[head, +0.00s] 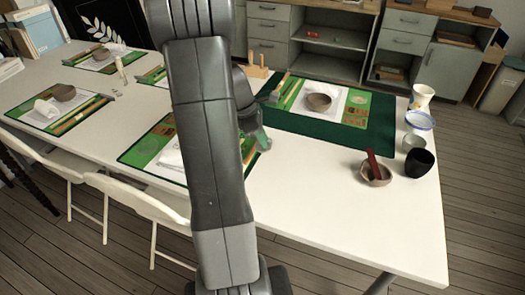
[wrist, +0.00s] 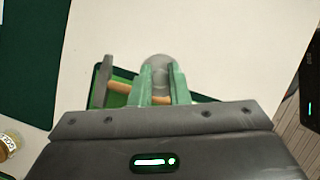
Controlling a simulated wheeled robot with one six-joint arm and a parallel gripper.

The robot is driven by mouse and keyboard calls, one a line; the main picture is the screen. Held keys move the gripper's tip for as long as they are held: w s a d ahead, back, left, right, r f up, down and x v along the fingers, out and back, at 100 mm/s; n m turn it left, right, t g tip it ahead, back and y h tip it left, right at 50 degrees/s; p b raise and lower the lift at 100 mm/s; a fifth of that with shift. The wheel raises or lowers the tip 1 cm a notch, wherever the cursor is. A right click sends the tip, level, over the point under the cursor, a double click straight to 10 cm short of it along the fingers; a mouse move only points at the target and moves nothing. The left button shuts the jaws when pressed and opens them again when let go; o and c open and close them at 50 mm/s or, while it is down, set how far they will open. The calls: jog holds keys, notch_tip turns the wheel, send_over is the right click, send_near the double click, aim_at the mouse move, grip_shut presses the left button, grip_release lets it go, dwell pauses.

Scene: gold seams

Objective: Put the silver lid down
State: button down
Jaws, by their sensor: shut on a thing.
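In the wrist view a round grey disc, which looks like the silver lid (wrist: 157,61), sits at the green fingertips of my gripper (wrist: 161,72). My gripper is shut on it. Bare white table (wrist: 240,45) shows beyond the lid; I cannot tell how high the lid is above it. In the head view my gripper (head: 262,143) is over the table, by the near left edge of the dark green mat (head: 345,143), partly behind my arm. I cannot make out the lid there. A small jar with a label (wrist: 8,141) shows at the wrist view's left edge.
A brown bowl (head: 318,102) stands on the green mat. At the table's right are a bowl (head: 377,176) with a red stick, a black cup (head: 419,163), a glass (head: 413,141) and a white vase (head: 422,97). The front right table (head: 345,225) is clear.

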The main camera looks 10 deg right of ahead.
aim_at(260, 146)
jog(key=shift+f, duration=2.15)
jog(key=shift+b, duration=0.3)
jog(key=shift+f, duration=0.45)
jog(key=c, duration=1.4)
grip_release()
jog(key=shift+r, duration=0.1)
jog(key=shift+r, duration=0.3)
jog(key=p+v, duration=0.1)
jog(key=v, duration=1.1)
jog(key=shift+p, duration=0.4)
jog(key=shift+s, duration=0.1)
